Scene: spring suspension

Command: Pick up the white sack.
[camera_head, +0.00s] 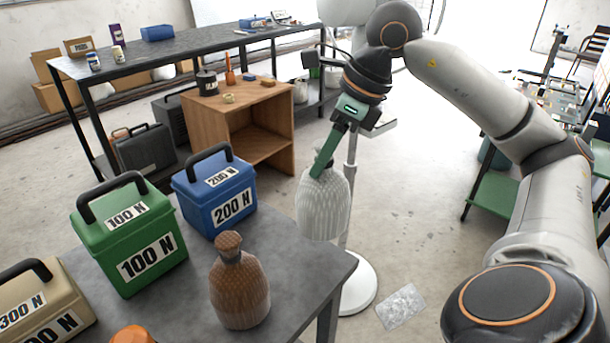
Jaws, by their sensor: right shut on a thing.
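The white sack (323,207) is pale and ribbed with a narrowed neck. It hangs upright in the air just beyond the far right edge of the grey table (290,270). My right gripper (322,165) reaches down from above and is shut on the white sack at its neck. The gripper hides part of the neck. My left gripper does not show in the head view.
A brown sack (240,288) stands on the table. Blue (215,194), green (130,240) and tan (40,305) labelled boxes stand along its left side. An orange thing (133,335) is cut off below.

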